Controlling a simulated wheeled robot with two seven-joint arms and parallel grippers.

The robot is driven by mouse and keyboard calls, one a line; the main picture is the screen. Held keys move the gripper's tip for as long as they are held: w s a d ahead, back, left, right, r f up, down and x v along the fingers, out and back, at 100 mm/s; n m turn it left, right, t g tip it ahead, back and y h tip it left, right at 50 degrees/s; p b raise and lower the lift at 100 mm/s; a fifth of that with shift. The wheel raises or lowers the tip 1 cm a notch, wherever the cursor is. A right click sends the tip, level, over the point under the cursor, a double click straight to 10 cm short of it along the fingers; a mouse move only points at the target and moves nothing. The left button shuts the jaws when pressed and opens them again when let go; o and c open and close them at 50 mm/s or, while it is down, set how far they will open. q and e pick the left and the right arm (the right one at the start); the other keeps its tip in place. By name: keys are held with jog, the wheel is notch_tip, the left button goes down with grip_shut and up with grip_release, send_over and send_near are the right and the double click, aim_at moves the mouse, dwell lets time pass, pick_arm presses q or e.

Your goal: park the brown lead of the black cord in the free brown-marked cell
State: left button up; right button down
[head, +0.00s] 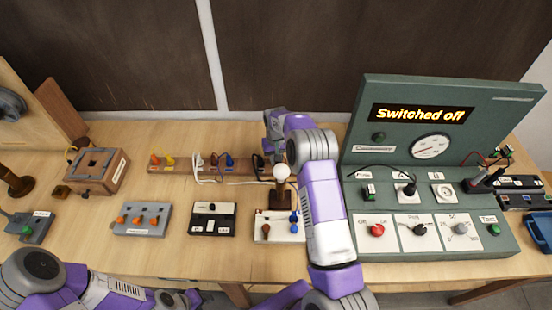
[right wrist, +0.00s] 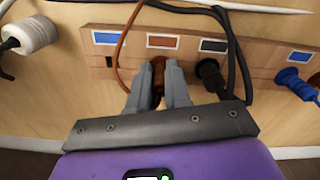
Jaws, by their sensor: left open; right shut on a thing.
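My right gripper (right wrist: 160,88) is shut on the brown lead (right wrist: 158,66) in the right wrist view. Its end is at the wooden rack (right wrist: 262,58), in front of the brown-marked cell (right wrist: 178,43). The fingers hide how deep it sits. A thin brown wire loops beside the left finger. The black cord (right wrist: 232,50) runs close by, with a black plug (right wrist: 211,74) at the black-marked cell. In the head view the right gripper (head: 272,146) is over the rack's right end, its tips mostly hidden. My left gripper (head: 182,299) is open and empty at the bottom edge.
A blue plug (right wrist: 296,83) sits in the rack beyond the black one. A bulb on a stand (head: 281,173) is close to my right arm. The green test panel (head: 440,175) stands right; switch boxes (head: 142,220) lie in front of the rack.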

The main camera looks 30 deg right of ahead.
jog(key=shift+f, duration=0.2)
jog(key=c, duration=1)
grip_release()
jog(key=shift+r, duration=0.1)
notch_tip(320, 180, up, 8)
jog(key=shift+f, duration=0.25)
